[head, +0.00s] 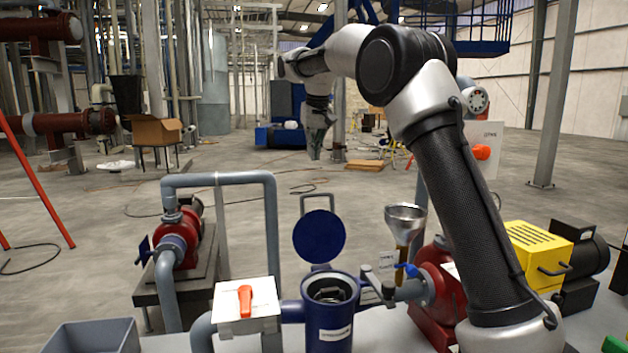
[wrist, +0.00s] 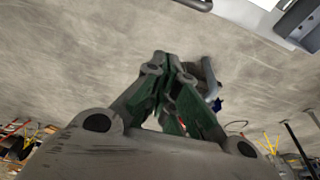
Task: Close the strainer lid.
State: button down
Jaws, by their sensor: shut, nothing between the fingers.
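The strainer (head: 328,318) is a blue upright cylinder at the bottom middle of the head view, with its top open and a dark inside showing. Its round blue lid (head: 319,236) stands raised on edge behind the opening, with a grey handle loop (head: 317,203) at its upper end. My gripper (head: 315,155) hangs in the air above and beyond the lid, pointing down, apart from it. In the wrist view my gripper's green fingers (wrist: 168,85) are together with nothing between them.
A white panel with an orange handle (head: 245,299) stands left of the strainer. A metal funnel (head: 405,222), a red pump (head: 437,290) and a yellow box (head: 538,250) are to the right. A grey pipe arch (head: 222,180) rises at left. A grey bin (head: 90,338) is at bottom left.

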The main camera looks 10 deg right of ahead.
notch_tip(320, 180, down, 10)
jog(key=s, duration=0.2)
dwell(0.5)
jog(key=shift+r, duration=0.1)
